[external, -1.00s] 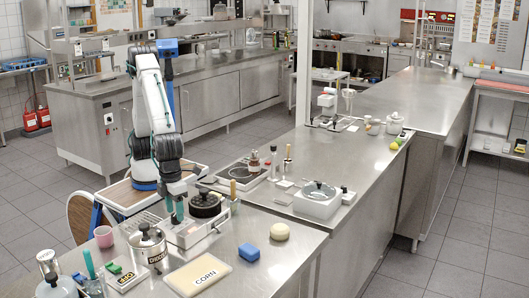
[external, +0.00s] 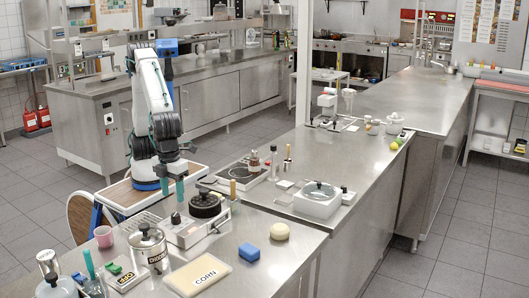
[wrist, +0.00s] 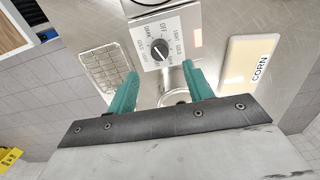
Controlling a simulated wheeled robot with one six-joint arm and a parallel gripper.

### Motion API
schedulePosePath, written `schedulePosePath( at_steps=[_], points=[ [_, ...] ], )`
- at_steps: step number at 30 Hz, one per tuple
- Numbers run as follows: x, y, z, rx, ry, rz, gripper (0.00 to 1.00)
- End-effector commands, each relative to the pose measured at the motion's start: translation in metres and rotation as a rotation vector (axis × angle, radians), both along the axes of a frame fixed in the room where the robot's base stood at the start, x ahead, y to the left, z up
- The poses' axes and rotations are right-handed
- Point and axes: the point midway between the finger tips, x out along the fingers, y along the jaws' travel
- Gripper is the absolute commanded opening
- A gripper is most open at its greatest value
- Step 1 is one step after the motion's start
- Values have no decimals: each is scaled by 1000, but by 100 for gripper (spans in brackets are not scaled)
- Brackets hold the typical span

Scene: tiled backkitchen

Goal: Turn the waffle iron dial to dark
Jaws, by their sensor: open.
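The waffle iron (external: 190,236) is a silver box with a round black plate on top, on the near counter. Its black dial (wrist: 160,50) is on a silver panel in the wrist view, printed with OFF at the top and several other settings around it. A pale line crosses the dial on a slant; I cannot tell surely which setting it marks. The dial also shows as a small dark knob in the external view (external: 176,218). My gripper (wrist: 160,70) is open and empty, its green fingers spread to either side below the dial. In the external view (external: 171,196) it hovers above the dial, apart from it.
A wire rack (wrist: 105,68) lies left of the dial.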

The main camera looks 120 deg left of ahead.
Motion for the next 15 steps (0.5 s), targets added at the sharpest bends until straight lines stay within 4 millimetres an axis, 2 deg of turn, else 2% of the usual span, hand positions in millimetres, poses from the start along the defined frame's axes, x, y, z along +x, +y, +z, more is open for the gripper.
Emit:
schedulePosePath(
  at_steps=[9,15],
  points=[
    [0,0,0,0,0,825,51],
    [0,0,0,1,0,1132,51]
  ],
)
